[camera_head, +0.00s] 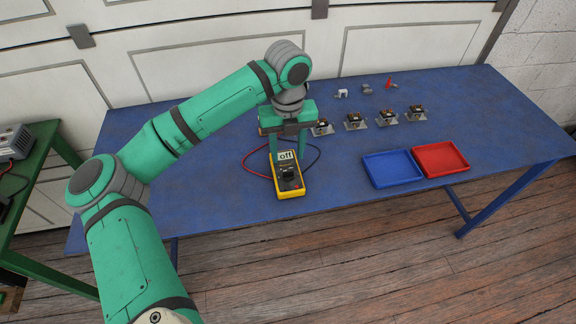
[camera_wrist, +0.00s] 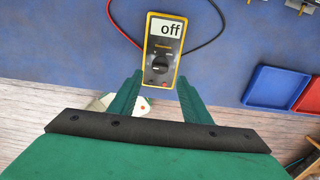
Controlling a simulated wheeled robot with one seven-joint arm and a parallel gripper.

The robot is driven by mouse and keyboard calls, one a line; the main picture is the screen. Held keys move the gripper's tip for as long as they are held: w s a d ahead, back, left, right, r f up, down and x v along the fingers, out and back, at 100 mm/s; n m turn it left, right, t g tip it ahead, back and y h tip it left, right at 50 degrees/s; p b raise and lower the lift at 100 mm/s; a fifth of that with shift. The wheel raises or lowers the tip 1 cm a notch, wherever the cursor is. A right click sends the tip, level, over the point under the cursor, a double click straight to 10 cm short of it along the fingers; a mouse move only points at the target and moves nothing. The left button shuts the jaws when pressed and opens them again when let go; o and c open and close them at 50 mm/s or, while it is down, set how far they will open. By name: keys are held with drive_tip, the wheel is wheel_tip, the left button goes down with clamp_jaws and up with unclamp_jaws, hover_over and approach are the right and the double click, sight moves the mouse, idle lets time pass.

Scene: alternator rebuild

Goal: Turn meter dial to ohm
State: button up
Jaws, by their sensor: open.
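The meter (camera_head: 288,181) is yellow and dark grey and lies on the blue table, its display (camera_head: 286,155) reading "off". In the wrist view the meter (camera_wrist: 150,60) lies just beyond the fingertips, with its round black dial (camera_wrist: 160,63) on its face. The dial's pointer is too small to read. My gripper (camera_head: 288,160) points down over the meter. In the wrist view my gripper (camera_wrist: 159,82) is open, its two green fingers apart on either side of the meter's lower end, with nothing held between them. I cannot tell the exact height above the dial.
Red and black leads (camera_head: 256,162) curve from the meter across the table. A blue tray (camera_head: 393,184) and a red tray (camera_head: 441,175) stand to the right. Several small assemblies (camera_head: 353,122) sit in a row behind. A green bench (camera_head: 40,165) is at the left.

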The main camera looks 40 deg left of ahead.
sight(288, 170)
wheel_tip(288, 170, down, 7)
drive_tip(key=shift+r, duration=0.15)
drive_tip(key=shift+c, duration=0.6)
drive_tip(key=c, duration=0.9)
